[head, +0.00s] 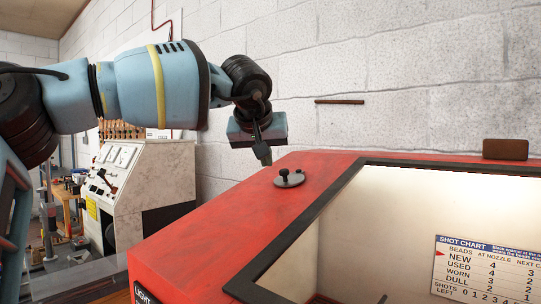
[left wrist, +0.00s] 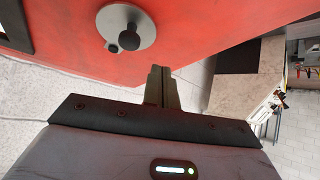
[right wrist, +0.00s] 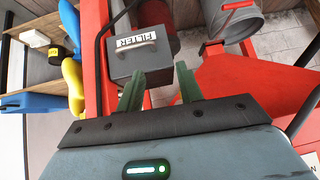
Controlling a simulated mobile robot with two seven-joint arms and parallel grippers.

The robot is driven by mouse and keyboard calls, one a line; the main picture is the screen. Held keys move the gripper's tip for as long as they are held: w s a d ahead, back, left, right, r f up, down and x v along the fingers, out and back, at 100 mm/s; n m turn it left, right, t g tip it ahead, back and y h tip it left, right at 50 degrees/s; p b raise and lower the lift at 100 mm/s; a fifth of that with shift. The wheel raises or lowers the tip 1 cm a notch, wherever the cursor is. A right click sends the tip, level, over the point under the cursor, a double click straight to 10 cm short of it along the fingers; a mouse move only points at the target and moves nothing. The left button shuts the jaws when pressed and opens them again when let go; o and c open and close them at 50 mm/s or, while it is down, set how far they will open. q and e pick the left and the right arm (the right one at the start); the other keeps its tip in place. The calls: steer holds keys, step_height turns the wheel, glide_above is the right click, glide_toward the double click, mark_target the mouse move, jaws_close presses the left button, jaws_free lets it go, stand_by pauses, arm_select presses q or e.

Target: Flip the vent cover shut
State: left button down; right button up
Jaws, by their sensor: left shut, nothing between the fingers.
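The vent cover (head: 289,180) looks like a round grey disc with a dark knob, lying flat on the red cabinet top (head: 225,210). I cannot tell whether an opening lies under it. My left gripper (head: 263,156) is shut and empty, above the cabinet top, just left of and behind the disc. Its closed fingers (left wrist: 160,72) point toward the cabinet, apart from the disc. My right gripper (right wrist: 159,74) is open and empty, in its wrist view only.
A dark-framed window shows the lit cabinet interior with a shot chart (head: 485,268). A brown block (head: 505,149) stands at the back right. A grey box labelled FILTER (right wrist: 140,58) is ahead of my right fingers. A pale test bench (head: 150,185) stands left of the cabinet.

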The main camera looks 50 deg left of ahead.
arm_select(q)
steer(key=shift+a+r, duration=0.3)
steer(key=shift+r, duration=0.6)
steer(key=d+r, duration=0.5)
steer(key=r, duration=0.2)
steer(key=shift+s, duration=0.3)
steer(key=shift+f, duration=0.1)
